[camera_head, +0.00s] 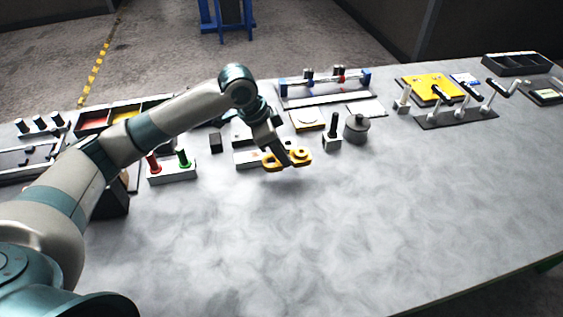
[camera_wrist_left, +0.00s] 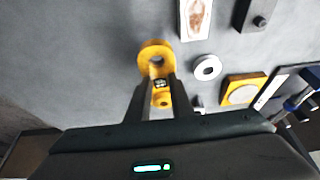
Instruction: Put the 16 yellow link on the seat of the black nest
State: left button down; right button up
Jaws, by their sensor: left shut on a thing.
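The yellow link (camera_head: 301,157) is held above the table in the head view, with a ring-shaped end on each side of my left gripper (camera_head: 284,161). In the left wrist view, the link (camera_wrist_left: 151,50) shows a large holed end beyond the fingertips and a small dark label that I cannot read surely. My left gripper (camera_wrist_left: 160,90) is shut on the link near its smaller end. A black box-like thing (camera_head: 113,205) stands at the left, partly hidden behind my left arm; I cannot tell whether it is the black nest, and no seat shows. My right gripper is out of view.
A yellow plate with a pale disc (camera_head: 308,119), a post on a block (camera_head: 332,134) and a grey lidded pot (camera_head: 357,127) stand behind the link. A block with red and green posts (camera_head: 171,172) is at left. The table's front middle (camera_head: 330,230) is clear.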

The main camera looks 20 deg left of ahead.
pick_arm(q)
jog(key=shift+f+p, duration=0.35)
jog(key=shift+f, duration=0.25)
jog(key=shift+f+p, duration=0.35)
jog(key=shift+f, duration=1)
jog(key=c, duration=1.6)
grip_release()
jog(key=shift+o, duration=0.2)
jog(key=shift+s, duration=0.1)
